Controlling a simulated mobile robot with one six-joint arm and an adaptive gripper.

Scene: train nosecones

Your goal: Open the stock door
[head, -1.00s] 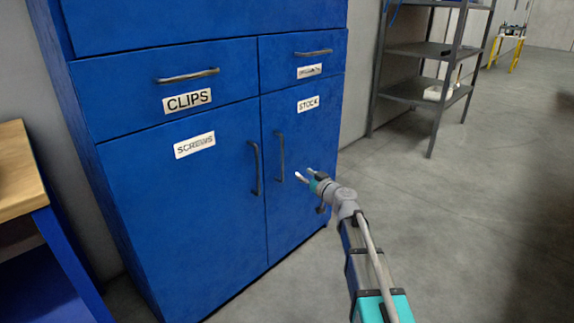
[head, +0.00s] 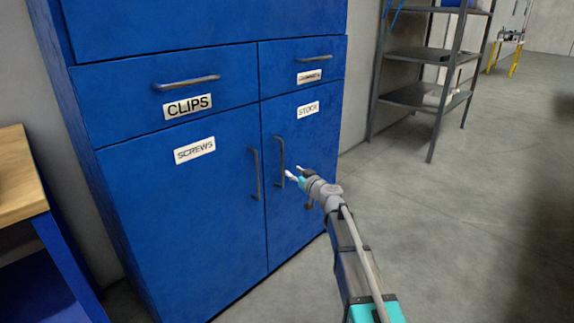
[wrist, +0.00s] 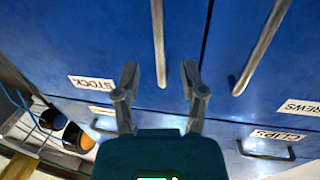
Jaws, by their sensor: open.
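The stock door (head: 308,215) is the right-hand lower door of the blue cabinet, labelled STOCK, and it is shut. Its dark vertical bar handle (head: 281,160) stands near the door's left edge. My gripper (head: 295,172) is open and empty, just right of the handle in the head view. In the wrist view, which is turned upside down, the open fingers (wrist: 160,72) point at the door, and the handle (wrist: 158,40) lines up with the gap between them. I cannot tell whether they touch it.
The shut screws door (head: 185,215) is directly left, with its own vertical handle (head: 254,172) close by. The shut clips drawer (head: 165,90) and another drawer (head: 300,65) are above. A workbench (head: 20,180) stands at left, a metal shelf (head: 425,95) at back right. The right floor is clear.

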